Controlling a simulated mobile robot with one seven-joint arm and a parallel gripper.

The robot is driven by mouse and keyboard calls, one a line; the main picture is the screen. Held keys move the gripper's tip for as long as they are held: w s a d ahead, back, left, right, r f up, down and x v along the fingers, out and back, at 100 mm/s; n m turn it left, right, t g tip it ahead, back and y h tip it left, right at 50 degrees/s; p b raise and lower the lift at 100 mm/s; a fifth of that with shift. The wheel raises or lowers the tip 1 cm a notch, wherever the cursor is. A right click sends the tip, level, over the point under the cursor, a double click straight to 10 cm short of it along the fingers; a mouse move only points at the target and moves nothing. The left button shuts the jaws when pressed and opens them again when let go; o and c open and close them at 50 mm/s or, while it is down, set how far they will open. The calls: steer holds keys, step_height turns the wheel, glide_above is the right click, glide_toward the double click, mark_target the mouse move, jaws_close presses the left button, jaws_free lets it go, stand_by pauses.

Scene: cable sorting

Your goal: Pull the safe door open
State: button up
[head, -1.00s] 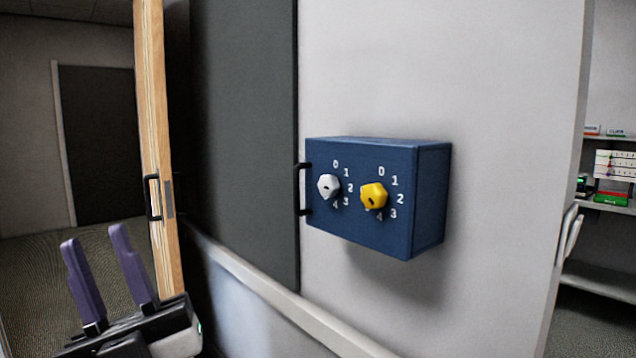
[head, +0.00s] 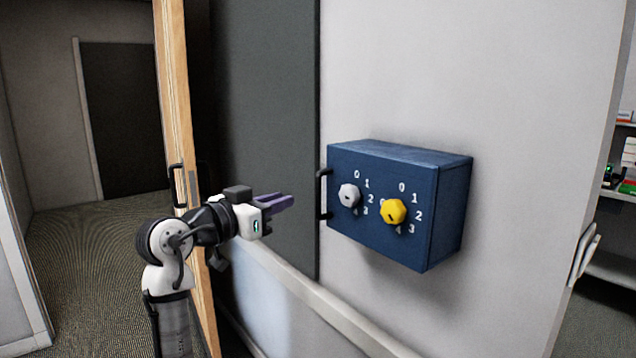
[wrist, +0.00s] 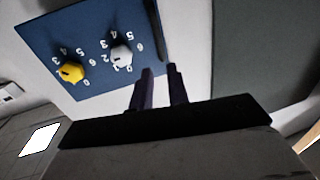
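The blue safe (head: 440,215) is mounted on the wall, and its door (head: 372,225) looks shut. The door carries a white dial (head: 349,195) and a yellow dial (head: 394,211) with numbers around them. A black bar handle (head: 323,195) stands at the door's left edge. My gripper (head: 288,201) is left of the handle, apart from it, pointing right. In the wrist view its two purple fingers (wrist: 160,72) are parted with nothing between them, and the handle (wrist: 155,30) shows just beyond the tips.
A wooden door edge (head: 178,100) with a black handle stands left, behind my arm. A dark panel (head: 265,100) is left of the safe, with a pale rail (head: 310,298) below. Shelves (head: 615,195) with items are at far right. The wall under the safe is clear.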

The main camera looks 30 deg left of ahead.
mark_target(316, 187)
steer(key=w+p, duration=0.1)
steer(key=w, duration=0.3)
steer(key=w+d+p, duration=0.1)
steer(key=w, duration=0.3)
steer(key=w+p, duration=0.1)
steer(key=w, duration=0.3)
steer(key=shift+d+p, duration=0.3)
steer(key=shift+d, duration=0.1)
jaws_close()
